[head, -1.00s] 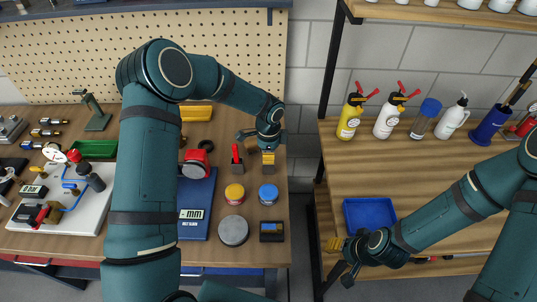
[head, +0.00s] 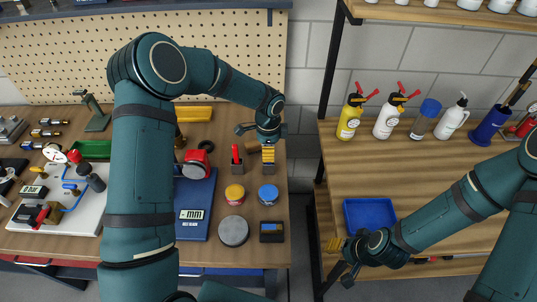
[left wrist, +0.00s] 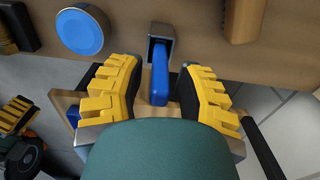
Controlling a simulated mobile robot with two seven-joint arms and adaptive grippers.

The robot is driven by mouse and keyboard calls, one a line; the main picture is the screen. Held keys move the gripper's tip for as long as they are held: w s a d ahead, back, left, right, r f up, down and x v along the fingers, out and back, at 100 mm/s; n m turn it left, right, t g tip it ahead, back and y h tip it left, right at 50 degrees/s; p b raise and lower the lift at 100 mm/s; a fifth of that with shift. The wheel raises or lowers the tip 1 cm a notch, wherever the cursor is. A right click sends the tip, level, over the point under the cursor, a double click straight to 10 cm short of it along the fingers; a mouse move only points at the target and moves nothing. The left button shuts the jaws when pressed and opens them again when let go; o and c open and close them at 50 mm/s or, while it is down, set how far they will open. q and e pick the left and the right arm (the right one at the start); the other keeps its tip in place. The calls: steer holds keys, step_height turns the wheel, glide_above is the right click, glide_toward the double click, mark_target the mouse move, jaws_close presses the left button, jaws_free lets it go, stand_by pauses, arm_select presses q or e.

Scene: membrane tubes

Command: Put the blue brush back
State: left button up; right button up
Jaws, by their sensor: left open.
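The blue brush (left wrist: 160,82) shows in the left wrist view as a blue handle at the mouth of a grey holder (left wrist: 163,29). My left gripper (left wrist: 160,93) is open, with one yellow-padded finger on each side of the handle and gaps between. Whether the brush is fully seated is hidden. In the head view the left gripper (head: 268,154) is just above the holder (head: 268,169), and the brush is hidden there. My right gripper (head: 341,257) is by the right table's front left corner; its jaw opening is unclear.
A red-handled brush (head: 235,154) stands in a neighbouring holder to the left. A blue-lidded tin (head: 268,194), a yellow-lidded tin (head: 235,193) and a grey disc (head: 233,231) are close by. A blue tray (head: 369,214) lies on the right table.

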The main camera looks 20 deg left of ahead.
arm_select(q)
step_height(320, 180, up, 10)
steer(key=shift+f, duration=0.25)
arm_select(e)
steer(key=shift+r, duration=0.2)
